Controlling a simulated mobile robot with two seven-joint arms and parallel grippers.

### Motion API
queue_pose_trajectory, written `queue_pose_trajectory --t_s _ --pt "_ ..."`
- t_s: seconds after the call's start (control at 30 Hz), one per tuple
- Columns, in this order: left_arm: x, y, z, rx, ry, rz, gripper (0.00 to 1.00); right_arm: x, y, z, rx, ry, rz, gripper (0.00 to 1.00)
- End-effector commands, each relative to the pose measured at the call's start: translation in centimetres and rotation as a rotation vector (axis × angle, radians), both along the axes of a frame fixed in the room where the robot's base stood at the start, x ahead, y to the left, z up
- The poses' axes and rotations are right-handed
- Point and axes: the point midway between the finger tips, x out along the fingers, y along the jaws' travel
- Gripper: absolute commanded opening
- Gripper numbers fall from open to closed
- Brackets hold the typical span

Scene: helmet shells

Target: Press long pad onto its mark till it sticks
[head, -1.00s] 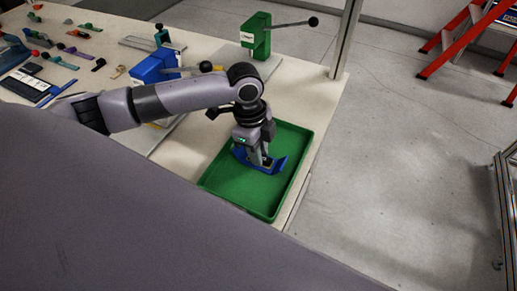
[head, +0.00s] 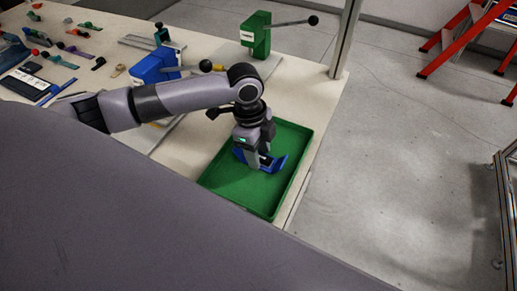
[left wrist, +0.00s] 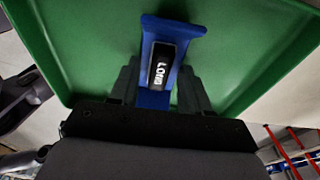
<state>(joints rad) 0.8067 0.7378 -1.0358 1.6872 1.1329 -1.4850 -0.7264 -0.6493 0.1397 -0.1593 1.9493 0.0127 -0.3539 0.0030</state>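The long pad (left wrist: 163,66) is a black block with white "LONG" lettering. In the left wrist view it lies along the middle of a blue shell piece (left wrist: 185,30). Whether a mark lies under it is hidden. In the head view the blue piece (head: 278,164) sits in a green tray (head: 240,192), partly hidden by my gripper. My left gripper (head: 260,160) points down over it. In the left wrist view its fingers (left wrist: 159,88) stand apart on both sides of the pad, with small gaps showing. My right gripper is not in view.
A blue device (head: 155,66) and a green lever press (head: 257,38) stand behind the tray. Small coloured parts and a dark flat case (head: 28,86) lie at the table's left. A metal post (head: 346,40) rises at the table's right edge, near open floor.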

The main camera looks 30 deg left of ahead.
Motion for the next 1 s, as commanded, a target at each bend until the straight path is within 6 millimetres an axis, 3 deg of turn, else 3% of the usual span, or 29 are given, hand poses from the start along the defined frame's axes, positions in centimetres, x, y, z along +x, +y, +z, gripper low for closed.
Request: queue_pose_trajectory --t_s 0.3,0.7,1.0 --pt "-0.1 0.1 0.2 0.001 0.003 0.0 0.51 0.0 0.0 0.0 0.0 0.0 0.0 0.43" --pt "0.0 0.9 6.0 0.0 -0.001 0.0 0.51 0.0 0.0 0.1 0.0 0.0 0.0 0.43" --pt "-0.1 1.1 7.1 0.001 0.0 0.0 0.51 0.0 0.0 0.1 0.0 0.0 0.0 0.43"
